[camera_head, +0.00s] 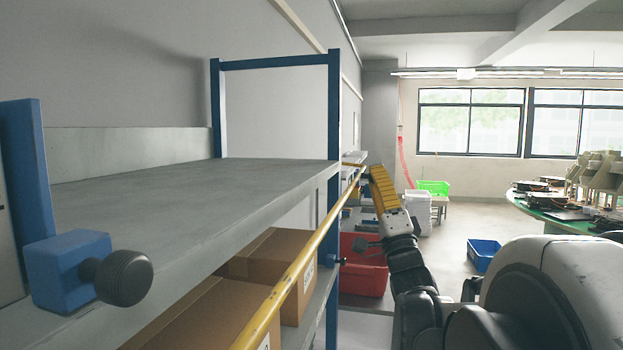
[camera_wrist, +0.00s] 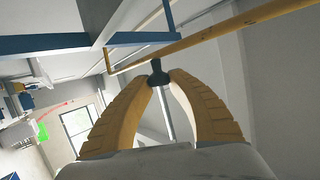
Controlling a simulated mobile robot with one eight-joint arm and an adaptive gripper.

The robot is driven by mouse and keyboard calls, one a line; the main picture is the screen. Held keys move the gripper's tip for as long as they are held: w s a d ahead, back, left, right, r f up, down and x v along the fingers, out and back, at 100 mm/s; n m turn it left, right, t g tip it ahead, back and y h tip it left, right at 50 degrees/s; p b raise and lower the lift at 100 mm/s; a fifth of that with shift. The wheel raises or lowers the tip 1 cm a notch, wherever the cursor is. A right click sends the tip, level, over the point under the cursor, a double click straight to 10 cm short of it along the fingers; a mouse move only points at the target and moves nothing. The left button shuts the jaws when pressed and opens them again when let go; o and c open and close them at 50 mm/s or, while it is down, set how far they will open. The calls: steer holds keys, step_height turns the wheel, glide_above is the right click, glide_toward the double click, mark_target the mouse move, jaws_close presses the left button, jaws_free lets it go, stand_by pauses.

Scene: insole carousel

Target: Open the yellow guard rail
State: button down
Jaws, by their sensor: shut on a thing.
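The yellow guard rail (camera_head: 311,250) is a long bar along the front edge of the grey shelf. It also crosses the top of the wrist view (camera_wrist: 215,33). My gripper (camera_head: 364,174) is at the far end of the rail, beside the far blue post. In the wrist view its two yellow fingers (camera_wrist: 159,82) are closed around a small dark knob (camera_wrist: 156,66) just below the rail. A second black knob (camera_head: 124,277) on a blue block (camera_head: 68,268) is at the near left. My fingers hide part of the far end in the head view.
The grey shelf top (camera_head: 200,185) is empty. Cardboard boxes (camera_head: 225,312) sit on the shelf below. A red bin (camera_head: 362,280) is on the floor beyond the rack, and a blue bin (camera_head: 484,254) lies further right. A green round table (camera_head: 560,222) carries dark items.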

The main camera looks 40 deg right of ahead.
steer(key=shift+h, duration=0.3)
steer(key=c, duration=1.2)
jaws_free()
steer(key=shift+w+f, duration=0.1)
steer(key=shift+w, duration=0.1)
steer(key=shift+c, duration=0.2)
steer(key=shift+s, duration=0.1)
steer(key=v, duration=1.2)
